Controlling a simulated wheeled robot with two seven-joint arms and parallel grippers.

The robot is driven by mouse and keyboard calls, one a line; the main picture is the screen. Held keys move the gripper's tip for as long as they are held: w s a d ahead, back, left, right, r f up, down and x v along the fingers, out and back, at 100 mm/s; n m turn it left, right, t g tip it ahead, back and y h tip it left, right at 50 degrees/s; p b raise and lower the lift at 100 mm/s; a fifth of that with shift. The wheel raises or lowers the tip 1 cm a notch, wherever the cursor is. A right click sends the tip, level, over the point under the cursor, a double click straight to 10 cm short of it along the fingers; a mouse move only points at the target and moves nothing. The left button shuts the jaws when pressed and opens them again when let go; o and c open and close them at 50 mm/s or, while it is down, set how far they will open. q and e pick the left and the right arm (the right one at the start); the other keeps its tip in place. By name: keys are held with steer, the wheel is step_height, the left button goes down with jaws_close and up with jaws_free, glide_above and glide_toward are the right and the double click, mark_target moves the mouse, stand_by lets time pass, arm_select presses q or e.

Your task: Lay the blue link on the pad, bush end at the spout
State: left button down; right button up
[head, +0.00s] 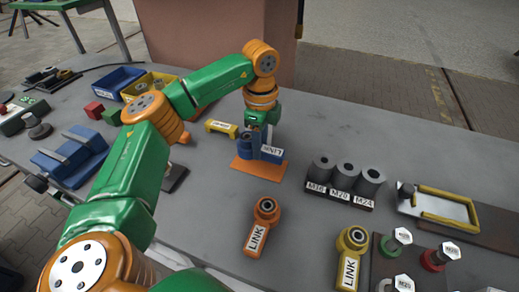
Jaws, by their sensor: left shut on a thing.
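My left gripper (258,128) reaches down at the middle of the table. It is shut on the blue link (270,151), whose white LINK label faces the camera. The gripper partly hides the link, and I cannot tell which end is the bush end. The link is over a flat orange plate (246,166); I cannot tell whether they touch. At the right lies a pale pad (447,207) in a yellow frame, with a small dark upright part (405,190) at its left end, perhaps the spout. My right gripper is not in view.
An orange link (263,226) and a yellow link (351,259) lie in front. A rack of grey cylinders (343,180) stands between the blue link and the pad. Labelled bolts (401,238) stand at the lower right. Blue (118,82) and yellow bins are at the back left.

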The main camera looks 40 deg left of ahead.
arm_select(q)
step_height(320, 180, down, 4)
steer(key=shift+w+a+r+p, duration=0.15)
steer(key=shift+r+p, duration=0.1)
steer(key=shift+p, duration=0.4)
steer(key=shift+f, duration=0.1)
steer(key=c, duration=0.5)
jaws_free()
step_height(320, 180, up, 12)
steer(key=shift+r+b, duration=0.15)
steer(key=shift+b, duration=0.4)
